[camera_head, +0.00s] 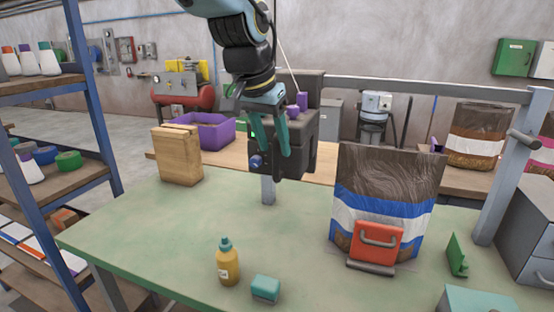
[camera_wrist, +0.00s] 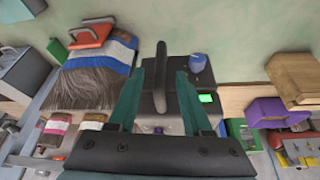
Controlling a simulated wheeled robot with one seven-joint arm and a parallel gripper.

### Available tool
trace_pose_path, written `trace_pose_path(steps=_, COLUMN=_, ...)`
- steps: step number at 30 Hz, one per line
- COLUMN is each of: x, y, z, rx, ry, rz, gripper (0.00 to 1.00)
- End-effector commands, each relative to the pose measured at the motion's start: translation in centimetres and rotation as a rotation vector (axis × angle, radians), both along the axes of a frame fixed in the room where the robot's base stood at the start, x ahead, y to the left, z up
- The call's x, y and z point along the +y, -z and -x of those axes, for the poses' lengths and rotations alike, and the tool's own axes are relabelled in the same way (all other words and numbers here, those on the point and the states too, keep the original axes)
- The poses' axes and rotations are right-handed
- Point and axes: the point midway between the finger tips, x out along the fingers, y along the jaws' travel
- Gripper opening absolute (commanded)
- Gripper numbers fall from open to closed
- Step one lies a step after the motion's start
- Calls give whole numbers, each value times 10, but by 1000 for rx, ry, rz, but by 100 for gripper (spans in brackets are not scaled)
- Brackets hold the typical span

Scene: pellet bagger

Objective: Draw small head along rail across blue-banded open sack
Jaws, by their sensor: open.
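The small head (camera_head: 304,140) is a dark boxy unit at the left end of the grey rail (camera_head: 420,87). It also shows upside down in the wrist view (camera_wrist: 203,78), with a blue knob (camera_wrist: 197,60) and a lit green panel. Its dark upright handle (camera_wrist: 160,62) lies between the teal fingers of my gripper (camera_wrist: 167,75). My gripper (camera_head: 271,148) is open in front of the head; contact with the handle cannot be told. The blue-banded sack (camera_head: 385,207) stands upright on the table to the right, below the rail; its mouth is hard to make out.
A red clamp-like block (camera_head: 377,240) stands against the sack's front. A yellow bottle (camera_head: 228,264), a teal block (camera_head: 265,289) and a green wedge (camera_head: 457,255) are on the green table (camera_head: 170,240). A wooden block (camera_head: 177,155) stands left. A grey post (camera_head: 507,175) carries the rail's right end.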

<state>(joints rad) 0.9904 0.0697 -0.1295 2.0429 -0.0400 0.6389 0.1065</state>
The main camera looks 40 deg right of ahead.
Motion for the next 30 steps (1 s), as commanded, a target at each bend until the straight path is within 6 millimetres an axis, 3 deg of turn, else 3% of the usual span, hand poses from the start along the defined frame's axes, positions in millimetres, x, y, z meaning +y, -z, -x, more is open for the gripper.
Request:
trace_pose_path(steps=10, x=-18, y=48, z=-7, rx=1, ry=0, rz=-3, gripper=50)
trace_pose_path(steps=22, x=-21, y=56, z=-8, rx=-1, ry=-1, rz=0, gripper=50)
trace_pose_path(steps=30, x=-21, y=55, z=-8, rx=0, ry=-1, rz=0, gripper=20)
